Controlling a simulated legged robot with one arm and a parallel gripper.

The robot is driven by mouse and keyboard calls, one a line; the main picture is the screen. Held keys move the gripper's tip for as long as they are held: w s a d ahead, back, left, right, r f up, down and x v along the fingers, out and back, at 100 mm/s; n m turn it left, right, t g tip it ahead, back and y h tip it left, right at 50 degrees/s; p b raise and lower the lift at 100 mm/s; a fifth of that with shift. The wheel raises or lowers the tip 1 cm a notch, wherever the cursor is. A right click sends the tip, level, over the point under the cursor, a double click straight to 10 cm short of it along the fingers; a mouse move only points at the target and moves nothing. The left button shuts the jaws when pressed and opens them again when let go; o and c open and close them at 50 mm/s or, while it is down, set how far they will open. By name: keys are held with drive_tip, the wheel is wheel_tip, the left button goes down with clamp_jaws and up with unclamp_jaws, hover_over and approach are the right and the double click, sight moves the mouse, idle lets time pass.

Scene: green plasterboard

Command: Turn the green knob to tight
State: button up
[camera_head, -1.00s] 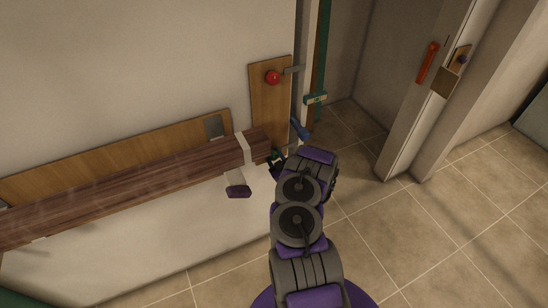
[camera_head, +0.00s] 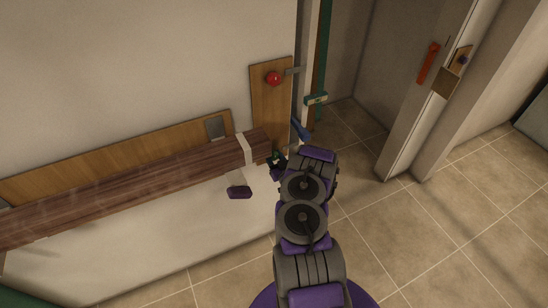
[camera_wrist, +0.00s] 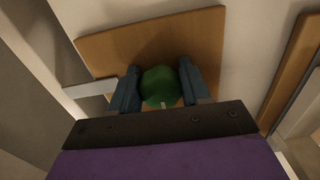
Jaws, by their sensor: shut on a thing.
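The green knob (camera_wrist: 160,86) sits on a wooden plate (camera_wrist: 112,48) in the wrist view. My gripper (camera_wrist: 160,82) has one blue-grey finger on each side of the knob and is shut on it. A short pale mark shows at the knob's lower edge. In the head view the green knob (camera_head: 276,156) is a small green spot near the bottom of the wooden plate (camera_head: 268,105), mostly hidden by my gripper (camera_head: 277,163) and arm. No label for tight is readable.
A red knob (camera_head: 274,78) sits higher on the same plate, beside a metal lever (camera_head: 293,70). A brown wooden beam (camera_head: 120,190) runs along the wall to the left. Tiled floor (camera_head: 440,230) is open at right, near a post with an orange handle (camera_head: 428,62).

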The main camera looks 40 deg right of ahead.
drive_tip(key=shift+s, duration=0.1)
drive_tip(key=o, duration=1)
drive_tip(key=shift+s, duration=0.1)
drive_tip(key=p+v, duration=0.5)
drive_tip(key=v, duration=1.2)
drive_tip(key=shift+a, duration=0.1)
drive_tip(key=shift+s, duration=0.1)
